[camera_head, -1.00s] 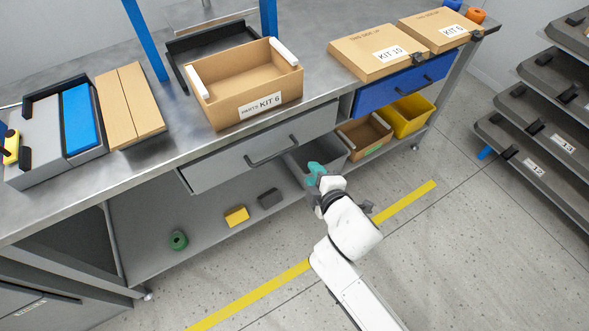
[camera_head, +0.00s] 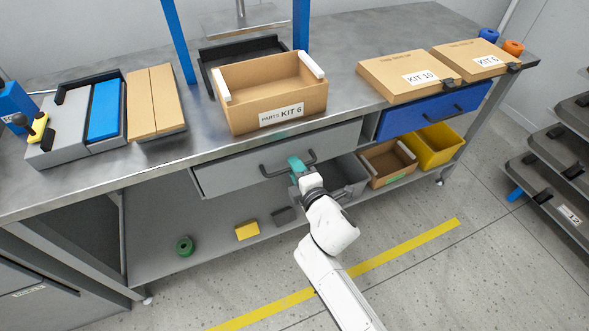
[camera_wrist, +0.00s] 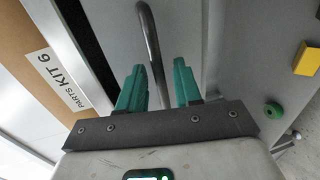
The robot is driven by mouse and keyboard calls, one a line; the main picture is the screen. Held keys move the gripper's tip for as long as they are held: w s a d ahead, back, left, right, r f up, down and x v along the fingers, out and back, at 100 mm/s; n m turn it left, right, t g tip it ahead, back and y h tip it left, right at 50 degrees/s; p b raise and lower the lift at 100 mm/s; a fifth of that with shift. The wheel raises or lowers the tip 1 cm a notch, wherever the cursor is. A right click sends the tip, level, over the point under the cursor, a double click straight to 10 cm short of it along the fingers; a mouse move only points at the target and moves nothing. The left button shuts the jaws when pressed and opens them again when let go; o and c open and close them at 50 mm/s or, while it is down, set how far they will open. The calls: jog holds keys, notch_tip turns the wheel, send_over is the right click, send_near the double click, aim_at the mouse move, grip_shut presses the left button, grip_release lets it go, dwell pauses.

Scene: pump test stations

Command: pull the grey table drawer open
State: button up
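The grey drawer (camera_head: 228,176) is under the front edge of the metal table, below the open kit box. Its front looks about flush with the table. Its dark bar handle (camera_head: 272,173) runs across the front. My gripper (camera_head: 296,163) is at the right part of the handle. In the wrist view, the handle (camera_wrist: 150,40) passes lengthwise between the two green fingers of my gripper (camera_wrist: 160,85), nearer the left finger. The fingers are apart, with a gap on the right side of the bar. Whether the left finger touches the bar I cannot tell.
The PARTS KIT 6 box (camera_head: 250,92) stands on the table above the drawer. A blue drawer (camera_head: 432,110) is to the right. A grey bin (camera_head: 346,176), a brown box (camera_head: 385,163) and a yellow bin (camera_head: 436,146) sit below. The floor in front is clear.

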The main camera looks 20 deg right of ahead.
jog(key=shift+w+f, duration=0.15)
jog(key=shift+w, duration=0.55)
jog(key=shift+c, duration=0.4)
grip_shut()
